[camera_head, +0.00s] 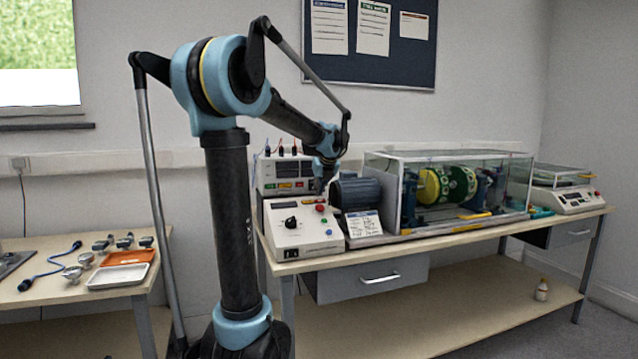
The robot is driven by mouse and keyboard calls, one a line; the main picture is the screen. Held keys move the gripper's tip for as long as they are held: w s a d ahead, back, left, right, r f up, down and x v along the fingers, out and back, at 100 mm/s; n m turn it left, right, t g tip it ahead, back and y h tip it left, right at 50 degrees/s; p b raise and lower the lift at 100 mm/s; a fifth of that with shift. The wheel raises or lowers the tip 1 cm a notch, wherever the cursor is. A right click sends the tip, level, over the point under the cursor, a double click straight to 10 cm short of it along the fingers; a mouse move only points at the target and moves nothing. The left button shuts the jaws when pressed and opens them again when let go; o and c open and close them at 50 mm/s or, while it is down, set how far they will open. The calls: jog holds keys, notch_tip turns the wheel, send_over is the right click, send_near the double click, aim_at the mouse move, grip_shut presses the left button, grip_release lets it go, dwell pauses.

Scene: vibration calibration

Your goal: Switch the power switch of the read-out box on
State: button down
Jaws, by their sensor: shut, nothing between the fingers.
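A light-coloured box with a dark display, coloured switches and cables on top (270,172) stands at the back left of the bench; it looks like the read-out box. A green and a red element show on its front, but I cannot tell which is the power switch or how it is set. My gripper (322,188) is shut and empty, pointing down at the right end of this box, above a cream control box (290,243) in front. My gripper and forearm hide part of the read-out box's right side. I cannot tell whether the fingertips touch anything.
The control box has a black knob (291,222) and a red button (320,208). Right of it are a dark motor (357,193), a paper card (363,224) and a clear-covered rotor rig (447,159). Another instrument (570,200) stands far right. A side table with tools is left.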

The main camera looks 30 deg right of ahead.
aim_at(314, 197)
jog(key=shift+w+d+f, duration=0.15)
jog(key=shift+w+f, duration=0.05)
jog(key=shift+w, duration=0.5)
jog(key=shift+w+d+f, duration=0.2)
jog(key=shift+w, duration=0.55)
jog(key=shift+w+d+f, duration=0.15)
jog(key=shift+w+f, duration=0.05)
jog(key=shift+w, duration=0.5)
jog(key=shift+w+a, duration=0.1)
